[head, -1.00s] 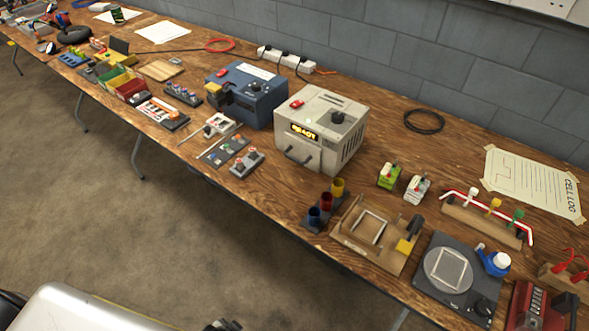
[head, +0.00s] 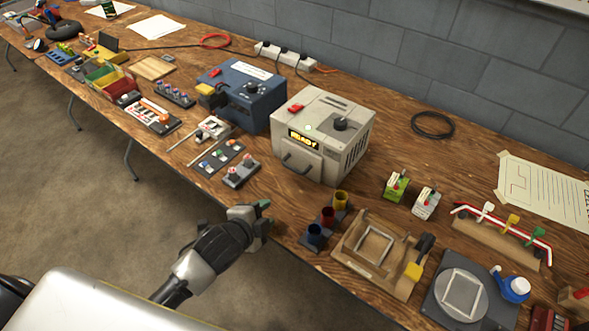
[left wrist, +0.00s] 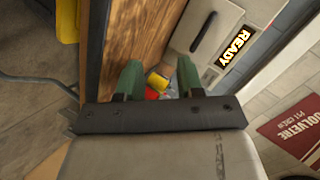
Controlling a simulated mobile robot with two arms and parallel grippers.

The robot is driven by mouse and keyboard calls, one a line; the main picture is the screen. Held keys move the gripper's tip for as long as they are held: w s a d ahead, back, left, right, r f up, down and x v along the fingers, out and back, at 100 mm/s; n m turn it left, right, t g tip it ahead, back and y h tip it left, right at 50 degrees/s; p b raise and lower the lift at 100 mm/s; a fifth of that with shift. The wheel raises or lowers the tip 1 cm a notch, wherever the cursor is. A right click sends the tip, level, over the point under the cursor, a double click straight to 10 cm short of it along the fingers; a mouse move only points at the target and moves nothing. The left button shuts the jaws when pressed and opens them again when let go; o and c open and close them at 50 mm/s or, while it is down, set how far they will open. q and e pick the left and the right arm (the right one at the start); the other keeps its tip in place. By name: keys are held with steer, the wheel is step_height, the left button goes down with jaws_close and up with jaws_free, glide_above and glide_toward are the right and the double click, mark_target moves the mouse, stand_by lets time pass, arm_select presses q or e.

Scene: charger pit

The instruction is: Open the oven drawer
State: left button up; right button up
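The oven is a beige box (head: 322,132) with a lit READY display, standing on the wooden bench. Its drawer front (head: 300,164), with a dark bar handle (head: 296,163), faces the bench's front edge and looks shut. My left gripper (head: 265,212) is at the bench's front edge, in front of the oven and apart from it. In the left wrist view, the green fingers of the left gripper (left wrist: 160,72) are spread with nothing held. The drawer handle (left wrist: 203,32) shows there beyond the fingers, up and right. My right gripper is in neither view.
A rack of blue, red and yellow cups (head: 327,217) stands right of my left gripper. A wooden fixture (head: 352,268) lies further right. A two-knob block (head: 241,173) sits left of the oven's front. A blue machine (head: 243,95) stands left of the oven.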

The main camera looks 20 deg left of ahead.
mark_target(294, 168)
arm_select(q)
steer(key=w+m, duration=0.1)
steer(key=m, duration=0.1)
steer(key=w+r+m+t+h, duration=0.1)
steer(key=w+m, duration=0.1)
steer(key=w+r+m+t+h, duration=0.1)
steer(key=shift+w+a+r+m, duration=0.2)
steer(key=shift+w+a+m, duration=0.05)
steer(key=shift+w+m, duration=0.45)
steer(key=shift+t+h, duration=0.3)
steer(key=x, duration=1)
steer(key=shift+w+d, duration=0.15)
steer(key=shift+w, duration=0.05)
jaws_close()
